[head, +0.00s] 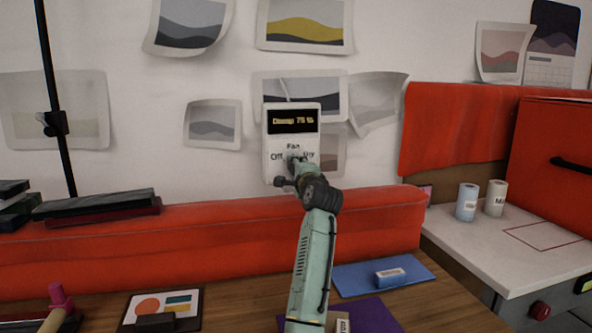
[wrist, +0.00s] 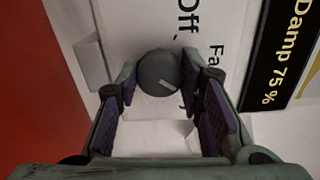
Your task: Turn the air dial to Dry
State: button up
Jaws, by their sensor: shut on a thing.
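The air dial (wrist: 158,68) is a round dark grey knob on a white wall panel (head: 274,168). The wrist view shows it turned sideways, with "Off" and part of "Fan" printed around the knob. A short pale mark on the knob points roughly toward the Fan side; its exact setting is hard to tell. In the head view "Dry" is partly covered at the right. My gripper (head: 296,163) is at the panel, shut on the dial. In the wrist view its fingers (wrist: 158,78) sit on both sides of the knob.
The panel's display (head: 292,121) reads "Damp 75 %". Paper prints (head: 212,124) hang around it. A red padded ledge (head: 130,245) runs below, above a wooden desk with a blue mat (head: 350,283). Two rolls (head: 467,202) stand on the right counter.

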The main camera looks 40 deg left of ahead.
jog(key=shift+m, duration=2.2)
jog(key=o, duration=1.2)
jog(key=shift+c, duration=0.2)
jog(key=shift+d, duration=0.1)
jog(key=v, duration=0.7)
jog(key=shift+s, duration=0.15)
jog(key=shift+d, duration=0.2)
